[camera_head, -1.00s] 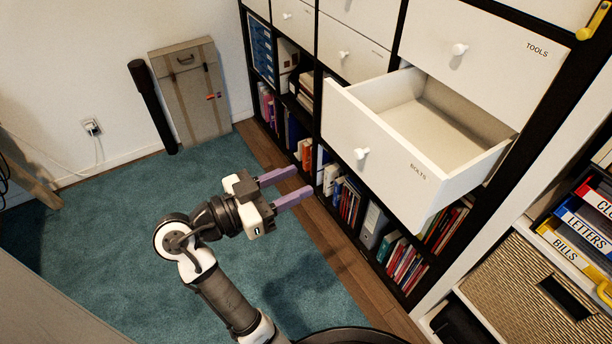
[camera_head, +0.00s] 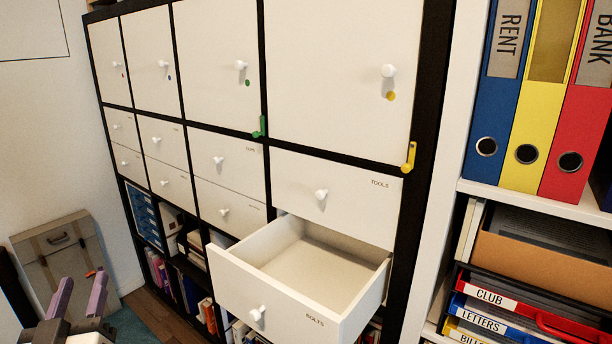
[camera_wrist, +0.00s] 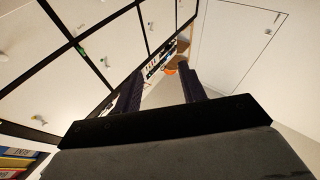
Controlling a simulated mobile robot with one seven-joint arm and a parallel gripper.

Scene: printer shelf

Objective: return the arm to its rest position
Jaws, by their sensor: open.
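My gripper (camera_head: 80,299) shows at the lower left of the head view, with its two purple fingers spread apart and pointing up. Nothing is between them. The rest of my arm is below the picture's edge. In the wrist view the dark fingers (camera_wrist: 158,92) stand apart and empty, with the shelf front on the left and the ceiling and wall behind. The open drawer labelled BOLTS (camera_head: 283,313) is to the right of my gripper in the head view, apart from it. It looks empty.
The TOOLS drawer (camera_head: 345,202) above is shut. Cupboard doors with white knobs (camera_head: 335,70) are shut above that. Binders (camera_head: 523,110) and labelled letter trays (camera_head: 490,318) stand at the right. A grey case (camera_head: 65,255) leans on the wall behind my gripper.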

